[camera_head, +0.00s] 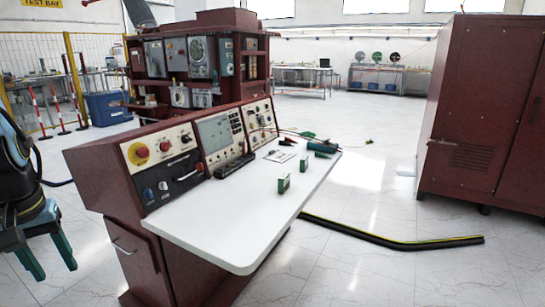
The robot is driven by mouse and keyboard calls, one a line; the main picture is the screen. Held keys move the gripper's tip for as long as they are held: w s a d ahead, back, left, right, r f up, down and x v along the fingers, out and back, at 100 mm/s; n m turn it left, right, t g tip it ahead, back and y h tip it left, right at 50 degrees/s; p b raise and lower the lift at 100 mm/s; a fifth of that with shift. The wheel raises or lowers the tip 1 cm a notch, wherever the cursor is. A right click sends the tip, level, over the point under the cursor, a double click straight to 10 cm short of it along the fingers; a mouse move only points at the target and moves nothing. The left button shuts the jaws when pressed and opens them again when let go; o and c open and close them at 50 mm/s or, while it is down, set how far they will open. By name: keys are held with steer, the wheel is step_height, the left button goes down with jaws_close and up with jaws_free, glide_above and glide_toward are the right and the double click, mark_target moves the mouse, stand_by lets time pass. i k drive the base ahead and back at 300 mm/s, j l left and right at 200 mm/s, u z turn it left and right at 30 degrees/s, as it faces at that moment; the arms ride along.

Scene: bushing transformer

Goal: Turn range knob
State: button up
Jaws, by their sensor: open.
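A dark red control console (120,230) stands in the middle, with a sloped instrument panel. Its left section carries a red button (141,151), a second red knob or button (164,145), a black knob (186,138), a blue knob (147,193) and a pale knob (163,186). A right section (261,115) holds several small dials or knobs. Labels are too small to read, so I cannot tell which is the range knob. My gripper (54,267) is at the lower left, fingers pointing down, open and empty. It is left of the console, apart from it.
A dark red cabinet (480,110) stands right. A black cable cover (390,240) lies on open floor.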

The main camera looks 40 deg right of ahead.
mark_target(185, 139)
steer(key=l+u, duration=0.55)
steer(key=u, duration=0.2)
steer(key=k+l+u, duration=0.1)
steer(key=l, duration=0.3)
steer(key=k+l+u, duration=0.1)
steer(key=l, duration=0.25)
steer(key=k+l+u, duration=0.1)
steer(key=l, duration=0.25)
steer(key=k+l+u, duration=0.15)
steer(key=l, duration=0.25)
steer(key=k+l+u, duration=0.1)
steer(key=l, duration=0.2)
